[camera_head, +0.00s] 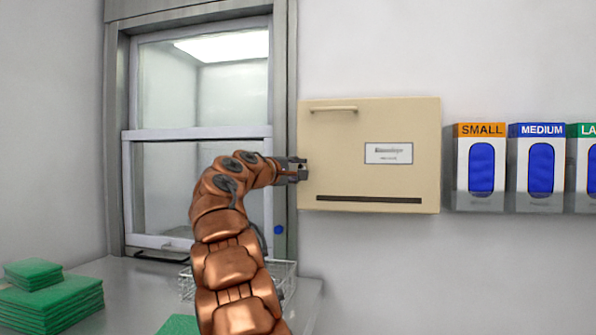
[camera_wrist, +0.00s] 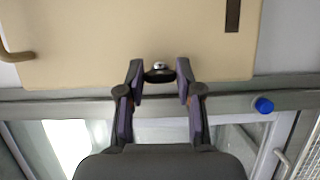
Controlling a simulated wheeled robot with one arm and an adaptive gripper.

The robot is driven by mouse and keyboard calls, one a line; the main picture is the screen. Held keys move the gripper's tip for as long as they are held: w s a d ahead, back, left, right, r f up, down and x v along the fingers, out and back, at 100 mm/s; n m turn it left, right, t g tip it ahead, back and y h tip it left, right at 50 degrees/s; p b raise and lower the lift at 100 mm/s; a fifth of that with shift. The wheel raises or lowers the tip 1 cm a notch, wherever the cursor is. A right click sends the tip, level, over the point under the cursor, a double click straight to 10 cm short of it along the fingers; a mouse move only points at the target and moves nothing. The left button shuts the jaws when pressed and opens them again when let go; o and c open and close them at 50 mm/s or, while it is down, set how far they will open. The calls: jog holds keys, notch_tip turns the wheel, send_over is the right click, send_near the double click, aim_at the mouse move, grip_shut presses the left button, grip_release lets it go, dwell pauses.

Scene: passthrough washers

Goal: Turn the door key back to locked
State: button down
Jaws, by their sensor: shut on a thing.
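A cream wall box (camera_head: 340,130) has a pale handle, a label and a dark slot on its front. My gripper (camera_head: 299,169) is at the box's left edge, in front of the window frame. In the wrist view, my gripper (camera_wrist: 160,80) has its two fingers on either side of a small dark key (camera_wrist: 158,75) with a silver top, at the edge of the box (camera_wrist: 110,45). It is shut on this key. The key is hidden behind my gripper in the head view. I cannot tell its turn angle.
A grey-framed hatch window (camera_head: 200,132) stands left of the box, with a blue button (camera_head: 278,229) on its frame. Glove dispensers (camera_head: 482,168) hang to the right. Green folded cloths (camera_head: 50,305) and a wire basket (camera_head: 284,277) sit on the counter (camera_head: 130,275).

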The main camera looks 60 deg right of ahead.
jog(key=c, duration=0.8)
grip_release()
jog(key=shift+o, duration=0.2)
jog(key=a, duration=1.2)
jog(key=shift+w, duration=0.2)
jog(key=shift+a, duration=0.1)
